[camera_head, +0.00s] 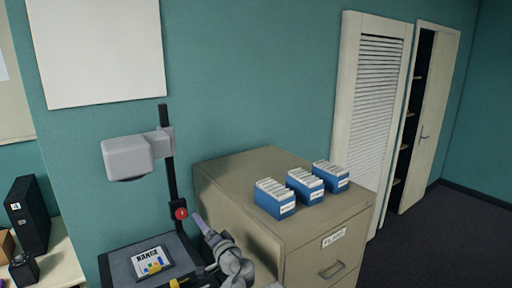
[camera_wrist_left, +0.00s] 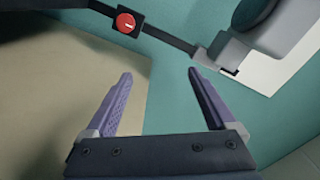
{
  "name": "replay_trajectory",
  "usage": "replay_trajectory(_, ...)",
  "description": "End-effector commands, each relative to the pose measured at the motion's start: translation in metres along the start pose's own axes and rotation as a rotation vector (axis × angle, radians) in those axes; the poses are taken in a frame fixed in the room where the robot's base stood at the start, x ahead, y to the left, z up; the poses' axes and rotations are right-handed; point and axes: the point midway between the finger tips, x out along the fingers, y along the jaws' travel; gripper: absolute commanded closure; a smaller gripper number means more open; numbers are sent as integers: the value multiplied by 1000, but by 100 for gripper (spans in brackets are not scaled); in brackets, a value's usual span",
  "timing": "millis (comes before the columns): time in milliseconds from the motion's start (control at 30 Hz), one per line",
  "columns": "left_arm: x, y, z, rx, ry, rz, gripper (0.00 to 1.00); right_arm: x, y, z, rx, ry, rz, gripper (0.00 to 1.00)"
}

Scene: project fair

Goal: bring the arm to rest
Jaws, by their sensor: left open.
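My left gripper (camera_head: 205,225) is at the lower middle of the head view, just right of the overhead projector's post (camera_head: 170,180). In the left wrist view its two purple fingers (camera_wrist_left: 158,88) are spread apart with nothing between them. In the head view the arm (camera_head: 235,262) comes up from the bottom edge. My right gripper is in neither view.
The projector head (camera_head: 128,156) hangs above a flat stage with a card marked RANGE (camera_head: 152,262). A red knob (camera_head: 181,213) is close to the gripper. A filing cabinet (camera_head: 235,175) with three blue card boxes (camera_head: 274,205) stands right. A black box (camera_head: 30,215) is left.

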Motion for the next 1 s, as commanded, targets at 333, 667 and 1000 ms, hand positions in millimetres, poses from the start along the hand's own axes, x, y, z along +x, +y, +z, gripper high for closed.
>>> replay_trajectory(333,-9,26,38,-39,-125,77,11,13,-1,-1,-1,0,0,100)
replay_trajectory(667,-40,83,103,-86,-355,261,11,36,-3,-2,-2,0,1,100)
replay_trajectory(1000,-165,204,198,-75,-755,802,11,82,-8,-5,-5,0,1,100)
